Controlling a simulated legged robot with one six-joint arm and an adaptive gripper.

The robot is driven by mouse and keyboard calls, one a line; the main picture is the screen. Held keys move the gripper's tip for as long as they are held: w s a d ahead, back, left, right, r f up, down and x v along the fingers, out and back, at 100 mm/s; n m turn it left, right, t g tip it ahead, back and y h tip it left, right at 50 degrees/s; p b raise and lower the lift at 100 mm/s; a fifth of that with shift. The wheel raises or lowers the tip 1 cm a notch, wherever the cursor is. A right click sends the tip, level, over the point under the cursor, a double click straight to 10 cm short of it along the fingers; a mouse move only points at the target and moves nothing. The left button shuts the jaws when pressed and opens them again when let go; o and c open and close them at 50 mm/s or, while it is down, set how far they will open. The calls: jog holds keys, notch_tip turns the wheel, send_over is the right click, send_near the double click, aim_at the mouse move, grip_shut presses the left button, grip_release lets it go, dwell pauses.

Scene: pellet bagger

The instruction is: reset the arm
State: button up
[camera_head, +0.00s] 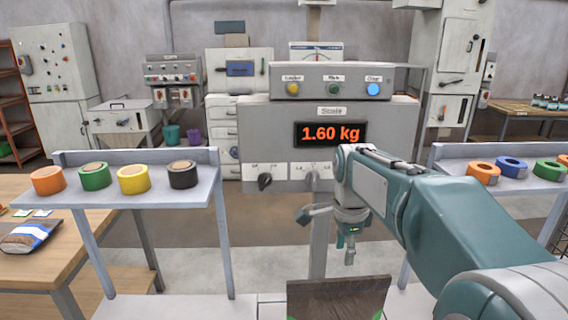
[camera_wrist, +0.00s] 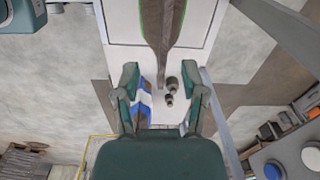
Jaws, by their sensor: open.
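My teal arm reaches in from the lower right of the head view. My gripper (camera_head: 332,236) hangs at its end, in front of the grey scale machine (camera_head: 262,130). In the wrist view my gripper (camera_wrist: 160,74) has its two fingers spread wide apart. Nothing is held between them. The machine's display (camera_head: 330,134) reads 1.60 kg in orange. Below my gripper is a brown, dark-topped piece with green at its edge (camera_head: 338,296). A brown, green-edged shape (camera_wrist: 162,25) shows beyond the fingers in the wrist view.
A left shelf (camera_head: 205,194) holds orange, green, yellow and black rolls. A right shelf (camera_head: 440,160) holds orange, blue and green rolls. A bag (camera_head: 28,236) lies on the wooden table (camera_head: 75,240) at left. Dark knobs (camera_wrist: 171,90) show between the fingers.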

jog(key=s+f+n+t, duration=0.2)
jog(key=s+n+t, duration=0.3)
jog(key=s+n, duration=1.1)
jog(key=s, duration=0.5)
jog(key=shift+s+n, duration=0.3)
